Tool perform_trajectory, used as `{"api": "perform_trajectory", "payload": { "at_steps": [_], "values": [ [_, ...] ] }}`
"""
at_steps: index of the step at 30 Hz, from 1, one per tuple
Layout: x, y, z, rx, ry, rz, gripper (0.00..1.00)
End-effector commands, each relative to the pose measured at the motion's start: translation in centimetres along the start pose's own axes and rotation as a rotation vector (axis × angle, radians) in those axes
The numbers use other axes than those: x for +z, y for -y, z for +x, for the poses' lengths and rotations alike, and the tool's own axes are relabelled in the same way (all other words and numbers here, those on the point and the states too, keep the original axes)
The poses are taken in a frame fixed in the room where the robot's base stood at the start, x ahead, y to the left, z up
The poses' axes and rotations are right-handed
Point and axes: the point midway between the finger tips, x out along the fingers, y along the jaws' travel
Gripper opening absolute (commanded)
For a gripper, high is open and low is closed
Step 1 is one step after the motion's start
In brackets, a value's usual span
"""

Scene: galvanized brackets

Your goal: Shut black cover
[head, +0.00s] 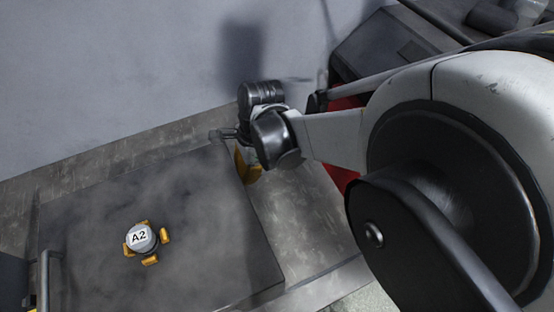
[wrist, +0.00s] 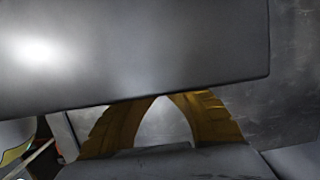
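A broad dark panel (head: 190,220), which looks like the black cover, lies over the grey bench in the head view. Whether it is fully shut cannot be told. A round knob marked A2 (head: 140,238) with yellow tabs sits on it. My gripper (head: 248,168) is at the panel's right edge, its yellow fingers partly hidden by my wrist. In the wrist view the yellow fingers (wrist: 162,97) converge upward, and a smooth grey plate (wrist: 140,50) hides their tips. Contact with the panel and the finger opening cannot be made out.
A metal bar handle (head: 44,278) stands at the panel's left side. A plain grey wall (head: 120,60) rises behind the bench (head: 70,165). Dark equipment (head: 375,50) and a red part (head: 345,105) are at the back right, beside my arm.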

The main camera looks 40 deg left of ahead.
Motion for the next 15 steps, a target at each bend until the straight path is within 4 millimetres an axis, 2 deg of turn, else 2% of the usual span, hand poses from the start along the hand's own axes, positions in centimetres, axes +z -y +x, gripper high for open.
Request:
{"api": "perform_trajectory", "payload": {
  "at_steps": [1,3,15],
  "values": [
    [1.6,0.0,0.5,0.0,0.002,-0.006,0.0],
    [3.5,0.0,0.9,0.0,0.002,-0.007,0.0],
    [13.4,0.0,3.4,0.0,0.002,-0.004,0.0]
  ]
}}
